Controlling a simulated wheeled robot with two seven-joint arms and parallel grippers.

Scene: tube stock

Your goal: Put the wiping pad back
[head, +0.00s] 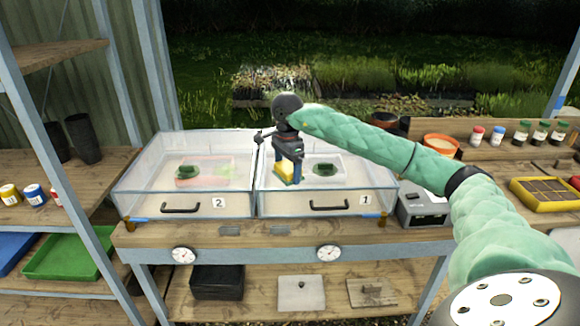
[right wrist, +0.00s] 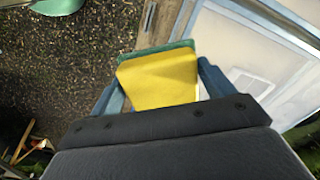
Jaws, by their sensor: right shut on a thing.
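The wiping pad (head: 285,172) is a yellow block with a green edge. In the right wrist view the pad (right wrist: 160,80) shows its yellow face, with a green strip along its far side. My right gripper (head: 289,155) is shut on it, with blue-grey fingers on both sides, and points down. In the head view the pad overlaps the left part of the clear box marked 1 (head: 335,208); I cannot tell its exact height or depth there. My left gripper is not in the head view.
The clear box marked 2 (head: 170,207) stands left of box 1, both with front handles. A grey case (head: 422,208) and a yellow tray (head: 548,193) stand to the right. Below are a black crate (head: 217,283) and flat plates. Shelves stand at left.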

